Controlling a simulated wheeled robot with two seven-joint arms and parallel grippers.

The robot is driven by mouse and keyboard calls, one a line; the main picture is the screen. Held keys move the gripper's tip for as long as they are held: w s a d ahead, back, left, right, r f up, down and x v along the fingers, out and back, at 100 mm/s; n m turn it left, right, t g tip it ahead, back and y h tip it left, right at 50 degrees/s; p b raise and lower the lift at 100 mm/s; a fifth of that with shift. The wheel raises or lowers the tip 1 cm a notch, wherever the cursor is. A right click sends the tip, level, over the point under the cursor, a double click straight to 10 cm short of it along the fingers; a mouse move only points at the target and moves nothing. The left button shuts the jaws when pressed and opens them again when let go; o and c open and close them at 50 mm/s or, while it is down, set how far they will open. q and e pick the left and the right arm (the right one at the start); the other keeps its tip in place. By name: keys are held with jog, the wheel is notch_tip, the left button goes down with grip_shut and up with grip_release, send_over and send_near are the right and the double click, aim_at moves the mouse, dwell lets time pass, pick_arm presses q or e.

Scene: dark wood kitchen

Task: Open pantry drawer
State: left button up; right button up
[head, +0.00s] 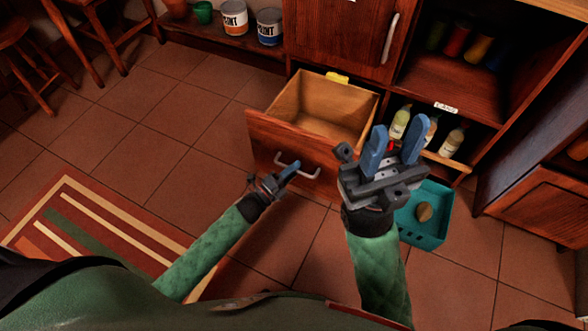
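The wooden pantry drawer (262,140) is pulled out from the low cabinet, and its inside looks empty. Its pale metal handle (309,173) is on the front panel. My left gripper (291,167) is at the handle, with its blue fingertips overlapping the handle in the picture. I cannot tell whether the fingers close around the handle. My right gripper (397,137) is raised to the right of the drawer, with its blue fingers spread and nothing between them. It hides part of the shelf behind it.
A teal bin (430,231) with a brown round item stands on the tiled floor at right. Bottles (452,141) stand on the low shelf beside the drawer. A cabinet door (340,37) is above. A striped rug (70,240) lies at left; the floor left of the drawer is clear.

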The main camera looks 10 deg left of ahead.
pick_arm(q)
jog(key=p+v, duration=0.1)
jog(key=v, duration=0.6)
jog(key=shift+s+a+p, duration=0.15)
jog(key=shift+s+p, duration=0.05)
jog(key=shift+p, duration=0.1)
